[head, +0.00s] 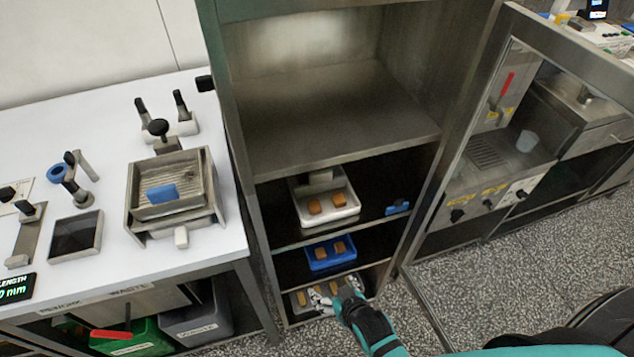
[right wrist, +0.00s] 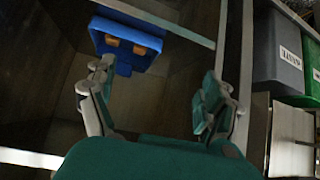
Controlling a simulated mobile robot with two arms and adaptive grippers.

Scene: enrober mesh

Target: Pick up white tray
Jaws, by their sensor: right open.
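The white tray (head: 330,220) sits on a middle shelf of the open cabinet in the head view and holds two orange-brown pieces. It does not clearly show in the right wrist view. My right gripper (head: 334,292) is low at the cabinet front, below the white tray and the blue tray, in front of the lowest tray. In the right wrist view its two fingers (right wrist: 158,76) are apart with nothing held between them. My left gripper is not in view.
A blue tray (head: 330,264) with two brown pieces sits one shelf below the white tray; it also shows in the right wrist view (right wrist: 124,66). A greyish tray (head: 298,307) lies lowest, partly hidden by my gripper. The open glass door (head: 455,200) stands at right.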

